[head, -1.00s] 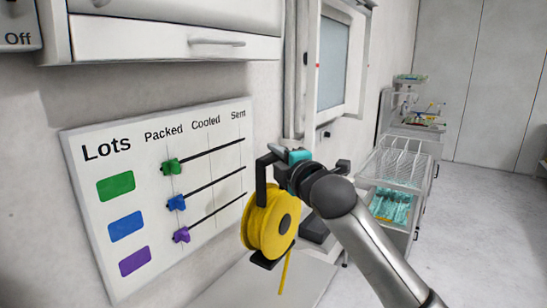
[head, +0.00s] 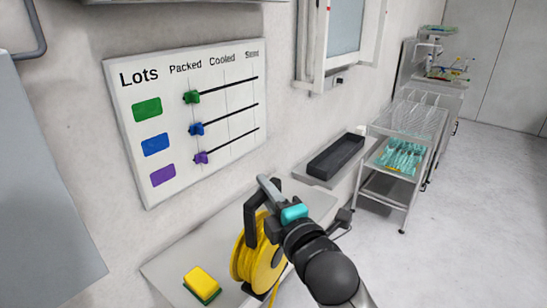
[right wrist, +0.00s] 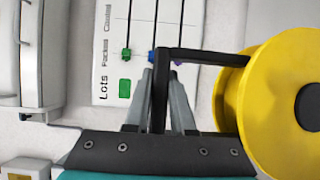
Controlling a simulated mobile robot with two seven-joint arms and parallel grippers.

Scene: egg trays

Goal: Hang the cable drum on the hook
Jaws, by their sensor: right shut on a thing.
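The cable drum (head: 247,262) is yellow with a dark hub and a black handle frame. My right gripper (head: 264,190) is shut on the top bar of that frame, and the drum hangs beside it over the grey worktop. In the right wrist view the two fingers (right wrist: 158,95) close on the black bar, with the yellow drum (right wrist: 245,85) to the right. A yellow cable end hangs below the drum in the head view. I cannot make out a hook for certain in either view. My left gripper is not in view.
A Lots board (head: 190,105) with coloured sliders is on the wall. A yellow and green sponge (head: 202,283) lies on the worktop (head: 175,262). A black tray (head: 336,154) and a wire-basket trolley (head: 408,118) stand further back. Open floor lies at right.

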